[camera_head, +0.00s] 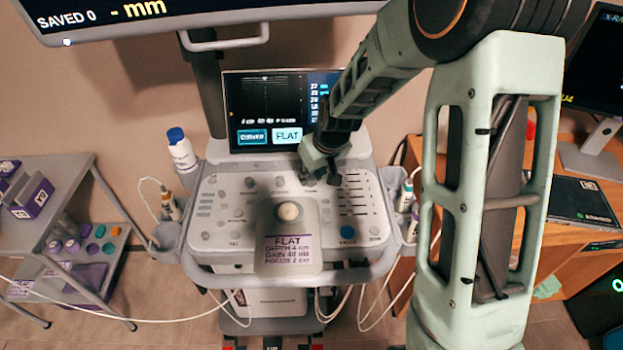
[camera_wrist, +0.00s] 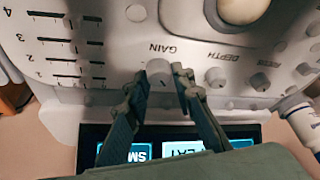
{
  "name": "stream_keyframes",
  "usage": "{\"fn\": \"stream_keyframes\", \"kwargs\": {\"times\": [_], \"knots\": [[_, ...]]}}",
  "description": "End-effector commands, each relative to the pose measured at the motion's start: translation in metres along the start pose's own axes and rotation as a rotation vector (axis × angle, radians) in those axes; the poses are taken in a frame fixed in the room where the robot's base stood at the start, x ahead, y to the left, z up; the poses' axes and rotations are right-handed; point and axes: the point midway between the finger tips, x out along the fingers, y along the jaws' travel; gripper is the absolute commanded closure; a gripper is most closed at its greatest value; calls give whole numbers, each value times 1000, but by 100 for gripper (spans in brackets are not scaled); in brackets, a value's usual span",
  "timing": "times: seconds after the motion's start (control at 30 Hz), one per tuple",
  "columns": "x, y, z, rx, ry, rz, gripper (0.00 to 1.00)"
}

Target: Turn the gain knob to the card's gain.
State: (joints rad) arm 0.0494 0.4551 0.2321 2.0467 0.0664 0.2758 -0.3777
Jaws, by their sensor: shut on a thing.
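The gain knob (camera_wrist: 158,68) is a small pale round knob beside the printed word GAIN in the wrist view. My gripper (camera_wrist: 160,82) is shut on it, with one finger on each side. In the head view my gripper (camera_head: 321,178) reaches down to the upper right of the console (camera_head: 215,215) and hides the knob. The card (camera_head: 288,250) lies on the front of the console. It reads FLAT, depth 4 cm, a gain in the forties and focus 2 cm; the gain's last digit is blurred. The knob's setting cannot be read.
The depth knob (camera_wrist: 217,77) and another knob (camera_wrist: 260,81) stand beside the gain knob. A pale trackball (camera_head: 289,211) is mid-console. The scanner screen (camera_head: 277,110) stands close behind my gripper. A white bottle (camera_head: 181,150) and probes flank the console.

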Motion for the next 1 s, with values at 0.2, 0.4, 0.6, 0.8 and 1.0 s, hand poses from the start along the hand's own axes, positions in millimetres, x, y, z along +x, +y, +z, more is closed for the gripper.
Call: {"fn": "stream_keyframes", "kwargs": {"times": [0.2,0.4,0.6,0.8,1.0], "knots": [[0,1,0,-48,0,-20,100],[0,1,0,-64,0,-26,100],[0,1,0,-65,0,-27,100],[0,1,0,-64,0,-27,70],[0,0,0,-64,0,-27,60]]}}
